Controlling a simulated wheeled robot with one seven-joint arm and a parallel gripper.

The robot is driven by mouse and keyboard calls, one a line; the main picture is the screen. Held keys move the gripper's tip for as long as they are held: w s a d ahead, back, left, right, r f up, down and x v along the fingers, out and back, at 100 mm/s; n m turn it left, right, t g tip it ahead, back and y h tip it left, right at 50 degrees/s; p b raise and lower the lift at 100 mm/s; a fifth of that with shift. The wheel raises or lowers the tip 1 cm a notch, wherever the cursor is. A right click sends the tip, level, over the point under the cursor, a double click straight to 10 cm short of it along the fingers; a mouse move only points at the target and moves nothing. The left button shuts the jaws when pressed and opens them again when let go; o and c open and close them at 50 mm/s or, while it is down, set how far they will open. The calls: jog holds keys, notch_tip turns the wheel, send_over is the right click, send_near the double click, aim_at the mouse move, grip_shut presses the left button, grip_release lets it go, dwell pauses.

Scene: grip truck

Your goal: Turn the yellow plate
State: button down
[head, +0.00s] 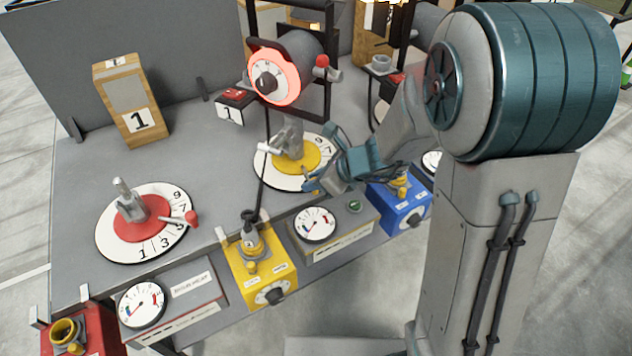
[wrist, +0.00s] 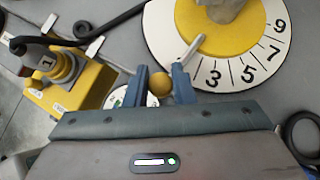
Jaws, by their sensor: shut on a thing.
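The yellow plate (head: 283,163) is a round disc on a white numbered dial (head: 265,178), with a grey post standing on it. In the wrist view the plate (wrist: 242,42) is at the upper right, with 3, 5, 7 and 9 showing on the dial (wrist: 211,75). A pale rod runs from the plate's edge toward a yellow ball knob (wrist: 159,84). My gripper (wrist: 162,84) is shut on this knob, one finger on each side. In the head view my gripper (head: 314,181) is at the dial's front right edge and mostly covers the knob.
A red plate (head: 139,229) on a similar dial lies to the left. A yellow valve box (head: 262,275), a gauge (head: 316,224) and a blue box (head: 398,208) stand along the front. A red-faced drum (head: 268,82) stands behind the yellow plate. A black cable runs beside the dial.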

jog(key=shift+a+r, duration=0.1)
jog(key=shift+a, duration=0.05)
dwell(0.5)
jog(key=c, duration=1.2)
grip_release()
jog(key=shift+c, duration=0.2)
jog(key=p+v, duration=0.2)
jog(key=v, duration=1.1)
jog(key=shift+s+d+r, duration=0.2)
jog(key=shift+d+r, duration=0.05)
jog(key=s+d+r+n+h, duration=0.1)
jog(key=s+d+n+h, duration=0.3)
jog(key=n, duration=0.7)
jog(key=s+d+r+n+g+h, duration=0.1)
jog(key=s+d+n+h, duration=0.3)
jog(key=s+n, duration=0.5)
jog(key=d+n, duration=0.1)
jog(key=n, duration=0.2)
jog(key=shift+s+r, duration=0.2)
jog(key=shift+r, duration=0.05)
